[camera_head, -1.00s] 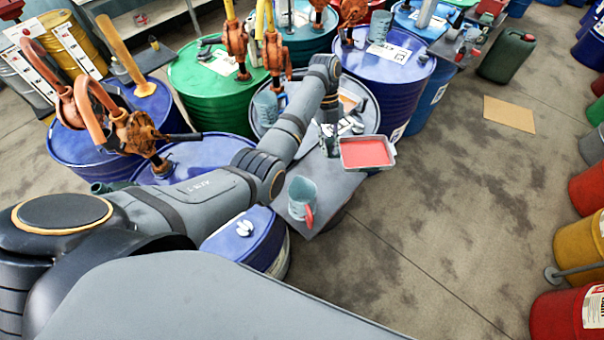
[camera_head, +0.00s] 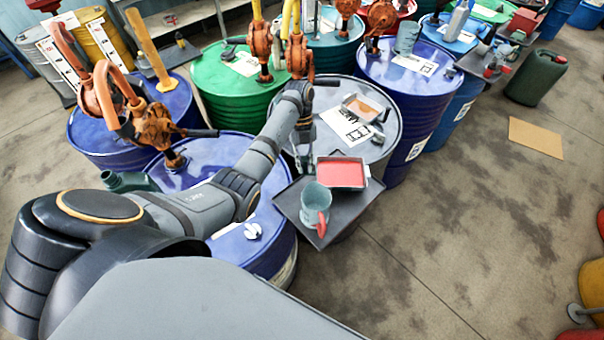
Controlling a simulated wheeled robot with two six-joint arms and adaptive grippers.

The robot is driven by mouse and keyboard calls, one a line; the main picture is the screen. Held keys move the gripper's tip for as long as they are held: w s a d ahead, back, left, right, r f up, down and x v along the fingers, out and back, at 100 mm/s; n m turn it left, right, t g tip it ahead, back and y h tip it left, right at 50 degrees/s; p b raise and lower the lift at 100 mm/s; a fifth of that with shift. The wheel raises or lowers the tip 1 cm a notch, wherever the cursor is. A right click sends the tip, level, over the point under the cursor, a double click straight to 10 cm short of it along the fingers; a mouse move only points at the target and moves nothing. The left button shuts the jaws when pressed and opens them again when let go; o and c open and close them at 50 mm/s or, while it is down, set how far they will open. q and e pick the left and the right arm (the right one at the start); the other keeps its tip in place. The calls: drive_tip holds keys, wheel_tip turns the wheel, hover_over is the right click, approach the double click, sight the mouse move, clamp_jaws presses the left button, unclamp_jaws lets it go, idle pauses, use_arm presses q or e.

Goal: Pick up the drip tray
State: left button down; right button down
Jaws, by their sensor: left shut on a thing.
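The drip tray (camera_head: 342,173) is a shallow rectangular metal tray with a red inside. It shows in the head view over the back part of a dark grey square platform (camera_head: 292,205), roughly level. My left gripper (camera_head: 304,158) is shut on the tray's left side; the exact grip is small and partly hidden by my arm. I cannot tell whether the tray touches the platform. My right gripper is not in view.
A grey-green jug (camera_head: 316,198) with a red handle stands on the platform, close in front of the tray. Behind, a grey drum (camera_head: 386,150) bears a paper and a smaller tray (camera_head: 362,107). Blue drums and rusty pumps crowd the left.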

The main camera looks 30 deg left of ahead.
use_arm(q)
drive_tip(key=shift+s+a+f+b, duration=0.15)
drive_tip(key=shift+f+b, duration=0.15)
drive_tip(key=shift+a+f+b, duration=0.2)
drive_tip(key=shift+f+b, duration=0.7)
drive_tip(key=shift+f, duration=0.65)
drive_tip(key=shift+s, duration=0.15)
drive_tip(key=c, duration=1.3)
unclamp_jaws()
drive_tip(key=shift+f, duration=0.1)
